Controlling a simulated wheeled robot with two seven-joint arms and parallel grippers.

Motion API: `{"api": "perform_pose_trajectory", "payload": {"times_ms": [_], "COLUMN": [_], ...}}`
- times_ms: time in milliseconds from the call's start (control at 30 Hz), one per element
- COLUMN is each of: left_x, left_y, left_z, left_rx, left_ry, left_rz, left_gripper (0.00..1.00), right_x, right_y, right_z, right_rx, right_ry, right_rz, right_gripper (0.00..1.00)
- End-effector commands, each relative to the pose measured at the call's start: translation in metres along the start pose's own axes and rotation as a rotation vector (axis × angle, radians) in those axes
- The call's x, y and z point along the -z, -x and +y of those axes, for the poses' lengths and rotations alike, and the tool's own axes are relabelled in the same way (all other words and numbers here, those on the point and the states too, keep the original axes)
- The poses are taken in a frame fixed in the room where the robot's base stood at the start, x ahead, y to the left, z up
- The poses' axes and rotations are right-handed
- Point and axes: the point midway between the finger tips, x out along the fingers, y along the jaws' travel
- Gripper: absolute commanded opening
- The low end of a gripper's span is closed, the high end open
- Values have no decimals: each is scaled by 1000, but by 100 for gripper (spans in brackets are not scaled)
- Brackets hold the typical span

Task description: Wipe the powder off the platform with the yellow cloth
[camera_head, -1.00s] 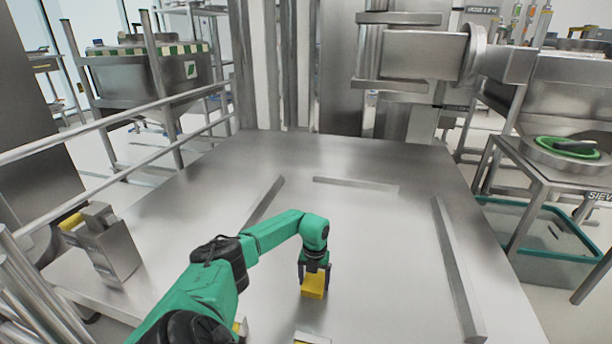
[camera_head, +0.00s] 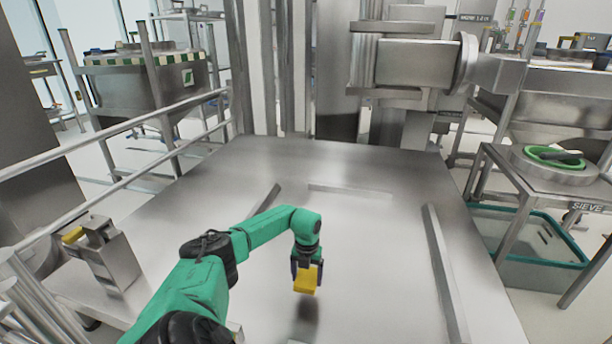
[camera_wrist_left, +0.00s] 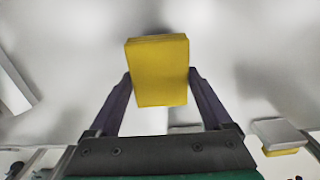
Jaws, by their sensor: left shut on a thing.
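The yellow cloth (camera_head: 306,279) is a small folded block in the jaws of my left gripper (camera_head: 307,262). It hangs a little above the platform (camera_head: 350,160), with a dark shadow on the metal below it. In the left wrist view the cloth (camera_wrist_left: 158,72) sits between the two fingers of my left gripper (camera_wrist_left: 160,85), which are shut on it. The platform is a broad, shiny metal surface. I cannot make out powder on it for sure; pale areas may be reflections. My right gripper is not in view.
A raised bar (camera_head: 445,270) runs along the platform's right side, another (camera_head: 350,191) across its back. A metal block with a yellow part (camera_head: 108,255) stands at left, near railings (camera_head: 110,130). A sieve table (camera_head: 530,170) and green-rimmed bin (camera_head: 530,245) stand at right.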

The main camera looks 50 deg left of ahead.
Motion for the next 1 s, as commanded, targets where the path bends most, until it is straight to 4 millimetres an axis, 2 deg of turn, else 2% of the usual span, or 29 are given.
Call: {"api": "perform_pose_trajectory", "payload": {"times_ms": [400,800,900,1000], "left_x": [0,0,3,10], "left_y": [16,16,18,24], "left_z": [5,4,-5,-26], "left_rx": [0,0,1,1], "left_ry": [1,-6,-89,-292], "left_rz": [0,0,0,-1], "left_gripper": [32,32,32,32], "right_x": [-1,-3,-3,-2], "right_y": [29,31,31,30], "right_z": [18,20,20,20], "right_rx": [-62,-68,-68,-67], "right_ry": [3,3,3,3], "right_rz": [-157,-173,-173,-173], "right_gripper": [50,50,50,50]}}
